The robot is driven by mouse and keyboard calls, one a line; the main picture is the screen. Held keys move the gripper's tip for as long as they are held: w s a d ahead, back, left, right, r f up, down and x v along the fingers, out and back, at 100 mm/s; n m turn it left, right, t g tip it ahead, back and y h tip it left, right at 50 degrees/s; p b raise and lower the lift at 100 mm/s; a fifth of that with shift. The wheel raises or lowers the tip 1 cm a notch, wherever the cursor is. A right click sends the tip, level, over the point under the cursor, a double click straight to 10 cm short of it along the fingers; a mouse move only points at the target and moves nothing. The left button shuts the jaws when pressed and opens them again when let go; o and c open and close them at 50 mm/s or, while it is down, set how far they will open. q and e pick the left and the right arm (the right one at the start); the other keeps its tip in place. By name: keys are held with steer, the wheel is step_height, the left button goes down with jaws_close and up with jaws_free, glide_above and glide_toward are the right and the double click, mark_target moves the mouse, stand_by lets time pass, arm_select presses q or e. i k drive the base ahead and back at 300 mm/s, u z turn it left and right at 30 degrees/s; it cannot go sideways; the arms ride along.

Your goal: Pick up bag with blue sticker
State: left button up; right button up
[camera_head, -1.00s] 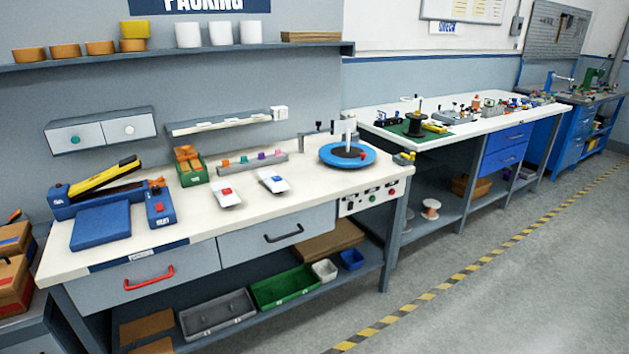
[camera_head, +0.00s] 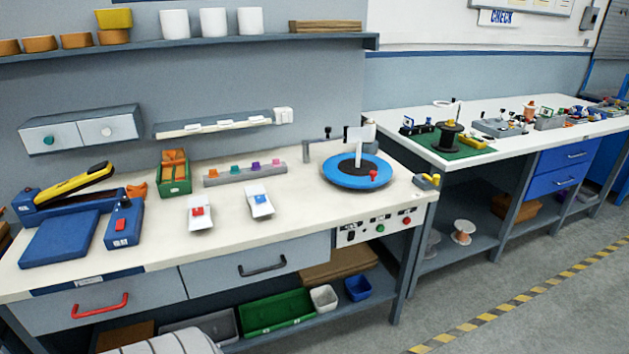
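The bag with the blue sticker (camera_head: 259,201) is a small white pack lying on the packing bench top, left of the round blue turntable. A similar white bag with a red sticker (camera_head: 200,213) lies just to its left, with a gap between them. Neither of my grippers is in view, and nothing touches the bags.
The pale packing bench (camera_head: 300,222) also holds a blue turntable (camera_head: 357,172), a row of coloured pieces (camera_head: 245,172), a green bin (camera_head: 175,178) and a blue sealer with a yellow arm (camera_head: 70,200). The bench top in front of the bags is clear.

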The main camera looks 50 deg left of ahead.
mark_target(261, 204)
steer(key=u, duration=0.15)
steer(key=i, duration=1.05)
steer(key=u, duration=1.15)
steer(key=i, duration=0.6)
steer(key=u, duration=0.5)
